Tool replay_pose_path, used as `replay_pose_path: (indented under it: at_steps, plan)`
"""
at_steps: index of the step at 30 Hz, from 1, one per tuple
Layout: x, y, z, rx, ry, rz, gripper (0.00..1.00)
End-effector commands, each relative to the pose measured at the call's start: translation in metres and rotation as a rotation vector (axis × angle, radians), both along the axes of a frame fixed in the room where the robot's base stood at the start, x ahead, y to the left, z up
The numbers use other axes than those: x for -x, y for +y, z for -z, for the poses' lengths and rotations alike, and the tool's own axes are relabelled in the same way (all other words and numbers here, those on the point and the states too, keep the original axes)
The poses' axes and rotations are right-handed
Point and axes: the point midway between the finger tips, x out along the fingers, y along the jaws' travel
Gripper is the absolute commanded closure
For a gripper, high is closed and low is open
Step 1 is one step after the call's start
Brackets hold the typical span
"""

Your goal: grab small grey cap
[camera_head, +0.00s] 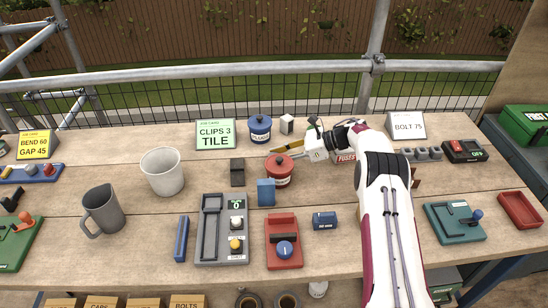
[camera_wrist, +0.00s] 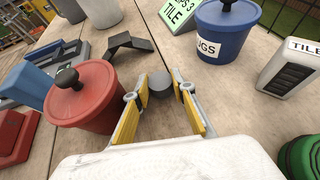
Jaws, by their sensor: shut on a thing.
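The small grey cap (camera_wrist: 160,84) is a short dark grey cylinder. In the wrist view it sits between the fingertips of my gripper (camera_wrist: 161,92), with a yellow-padded finger on each side. My gripper (camera_head: 275,149) is shut on it, low over the wooden bench. In the head view the cap cannot be made out; it is hidden by the gripper and the red pot. The red lidded pot (camera_head: 281,174) with a black knob stands right beside the fingers; it also shows at the left of the wrist view (camera_wrist: 82,98).
A blue lidded jar (camera_head: 260,130) and a grey box (camera_head: 287,124) stand behind the gripper. A dark bracket (camera_head: 237,172) and a blue block (camera_head: 266,193) are near the red pot. A green sign (camera_head: 216,134) stands behind. The bench left of the bracket has some bare wood.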

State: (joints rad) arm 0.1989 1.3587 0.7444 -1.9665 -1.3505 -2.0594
Motion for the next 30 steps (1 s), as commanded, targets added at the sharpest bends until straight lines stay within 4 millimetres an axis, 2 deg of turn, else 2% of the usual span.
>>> replay_pose_path:
  at_steps: [11,17,30]
  plan:
    - [0.000,0.000,-0.009,0.000,-0.001,0.000,0.82]
    - [0.000,0.000,-0.028,0.000,-0.001,0.000,0.82]
    - [0.000,0.000,-0.088,0.000,-0.001,0.000,0.82]
